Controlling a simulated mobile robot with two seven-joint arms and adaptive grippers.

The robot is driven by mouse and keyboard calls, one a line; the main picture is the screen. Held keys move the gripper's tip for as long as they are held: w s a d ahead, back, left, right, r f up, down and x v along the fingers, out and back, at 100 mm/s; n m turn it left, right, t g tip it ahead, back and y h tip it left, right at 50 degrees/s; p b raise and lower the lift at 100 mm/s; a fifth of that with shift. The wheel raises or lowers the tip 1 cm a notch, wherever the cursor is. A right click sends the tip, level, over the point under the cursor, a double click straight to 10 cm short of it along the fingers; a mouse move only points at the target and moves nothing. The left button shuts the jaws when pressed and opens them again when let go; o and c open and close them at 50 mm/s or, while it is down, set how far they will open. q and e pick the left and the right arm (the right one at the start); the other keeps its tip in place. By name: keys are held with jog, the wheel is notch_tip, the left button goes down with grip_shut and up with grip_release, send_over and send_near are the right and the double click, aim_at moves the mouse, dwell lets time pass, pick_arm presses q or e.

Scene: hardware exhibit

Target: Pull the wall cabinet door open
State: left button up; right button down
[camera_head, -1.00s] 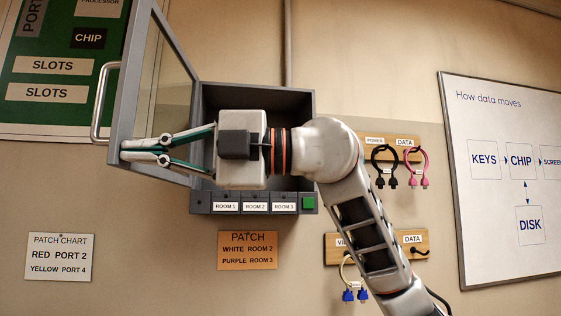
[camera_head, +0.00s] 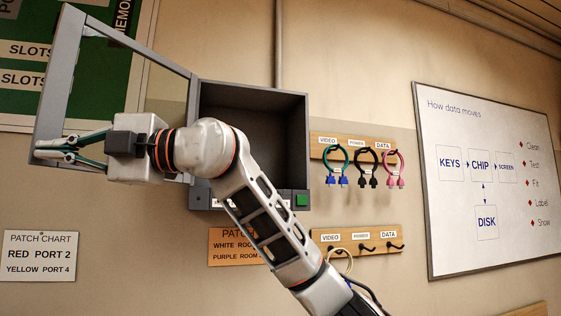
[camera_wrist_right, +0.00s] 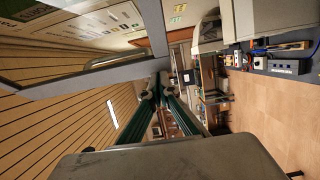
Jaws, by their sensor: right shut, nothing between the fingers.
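The wall cabinet (camera_head: 250,92) is a grey box with an empty dark inside. Its grey-framed clear door (camera_head: 186,84) stands wide open, hinged at the cabinet's left edge and swung out to the left. My right gripper (camera_head: 42,149) is shut and empty, with its fingertips at the free edge of the door frame; I cannot tell whether they touch it. In the right wrist view the shut fingertips (camera_wrist_right: 157,82) lie close to the grey door frame (camera_wrist_right: 100,76). The handle shows there as a pale bar (camera_wrist_right: 108,58). My left gripper is out of view.
Cable hooks on wooden boards (camera_head: 360,240) hang right of the cabinet, with several looped cables (camera_head: 367,166) on the upper one. A whiteboard (camera_head: 485,180) is further right. An orange patch card (camera_head: 232,250) and a white patch chart (camera_head: 40,256) are on the wall below.

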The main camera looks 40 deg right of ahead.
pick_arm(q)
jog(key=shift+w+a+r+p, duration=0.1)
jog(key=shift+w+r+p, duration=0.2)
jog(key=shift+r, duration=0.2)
pick_arm(e)
jog(key=shift+w+a, duration=0.5)
jog(key=shift+w, duration=0.35)
jog(key=shift+w+a, duration=0.45)
jog(key=shift+w, duration=0.4)
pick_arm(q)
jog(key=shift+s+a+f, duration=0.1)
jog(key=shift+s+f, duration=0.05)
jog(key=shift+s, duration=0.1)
pick_arm(e)
jog(key=shift+d, duration=0.15)
